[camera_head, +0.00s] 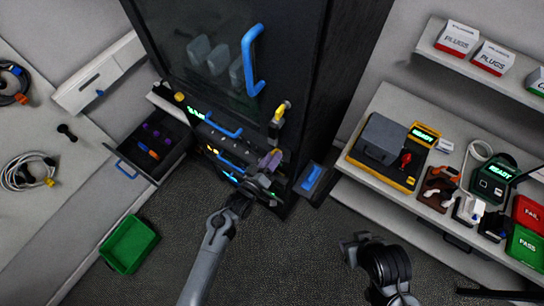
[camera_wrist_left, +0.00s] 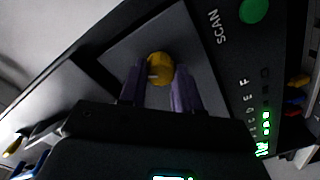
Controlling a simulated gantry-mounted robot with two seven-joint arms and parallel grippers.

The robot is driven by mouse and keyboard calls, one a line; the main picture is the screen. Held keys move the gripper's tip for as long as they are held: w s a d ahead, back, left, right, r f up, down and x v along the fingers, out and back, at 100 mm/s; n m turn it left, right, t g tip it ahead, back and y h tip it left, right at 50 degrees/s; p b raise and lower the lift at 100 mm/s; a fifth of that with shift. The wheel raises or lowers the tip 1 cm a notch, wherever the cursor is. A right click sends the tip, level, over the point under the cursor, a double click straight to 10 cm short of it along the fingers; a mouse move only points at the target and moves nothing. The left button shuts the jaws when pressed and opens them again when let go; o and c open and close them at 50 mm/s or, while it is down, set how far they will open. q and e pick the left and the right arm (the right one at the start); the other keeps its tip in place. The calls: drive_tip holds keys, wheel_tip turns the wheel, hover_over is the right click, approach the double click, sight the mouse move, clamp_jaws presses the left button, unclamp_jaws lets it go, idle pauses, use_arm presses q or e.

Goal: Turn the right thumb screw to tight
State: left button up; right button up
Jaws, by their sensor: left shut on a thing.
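My left gripper (camera_head: 270,162) is at the lower right front of the black cabinet, beside the lit units. In the left wrist view its two purple fingers (camera_wrist_left: 160,92) are shut on a round yellow thumb screw (camera_wrist_left: 159,67). The screw stands on a dark grey square plate (camera_wrist_left: 193,45) of a black panel and has a small pale mark on it. In the head view the gripper hides this screw. My right gripper (camera_head: 356,247) is low over the floor, apart from everything; its jaws are unclear.
The panel has a green SCAN button (camera_wrist_left: 254,10). Blue handles (camera_head: 254,62) stick out from the cabinet. An open drawer (camera_head: 147,150) is on the left, above a green bin (camera_head: 129,244). A blue-topped item (camera_head: 312,178) sits right of my left gripper. Shelves with devices stand right.

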use_arm(q)
drive_tip(key=shift+n+p, duration=0.9)
drive_tip(key=shift+n, duration=1.9)
drive_tip(key=o, duration=1.1)
drive_tip(key=shift+c, duration=0.2)
drive_tip(key=v, duration=1.1)
drive_tip(key=shift+b, duration=0.45)
drive_tip(key=shift+w+a, duration=0.1)
